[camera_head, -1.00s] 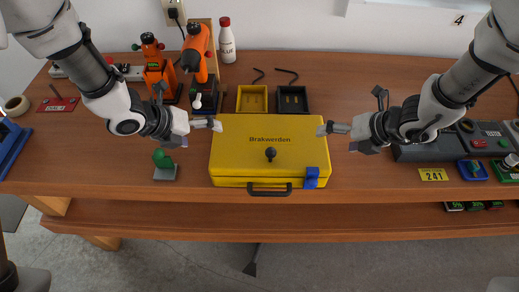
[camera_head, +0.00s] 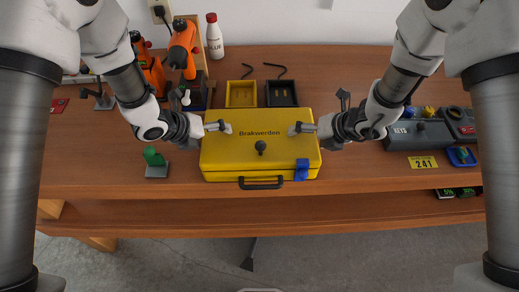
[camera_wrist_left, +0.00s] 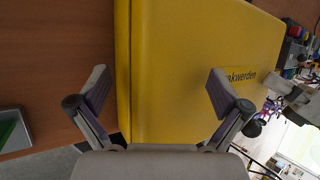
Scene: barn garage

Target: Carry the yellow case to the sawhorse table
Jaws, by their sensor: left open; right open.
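The yellow case (camera_head: 222,152), lettered "Brakwerden", lies shut on the wooden bench with its dark handle (camera_head: 262,183) at the front edge. It has a black knob (camera_head: 260,147) on the lid and a blue latch (camera_head: 302,169) at front right. My left gripper (camera_head: 224,127) is open over the case's left side; in the left wrist view the yellow case (camera_wrist_left: 170,70) fills the space between and beyond its spread fingers (camera_wrist_left: 158,92). My right gripper (camera_head: 294,130) is open over the case's right side. Whether the fingertips touch the case I cannot tell. The sawhorse table is not identifiable here.
A green-topped block (camera_head: 155,163) stands left of the case. A yellow tray (camera_head: 229,95) and a black tray (camera_head: 294,98) lie behind it, with orange tools (camera_head: 184,48) and a bottle (camera_head: 214,38) back left. A grey panel (camera_head: 405,140) stands at right.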

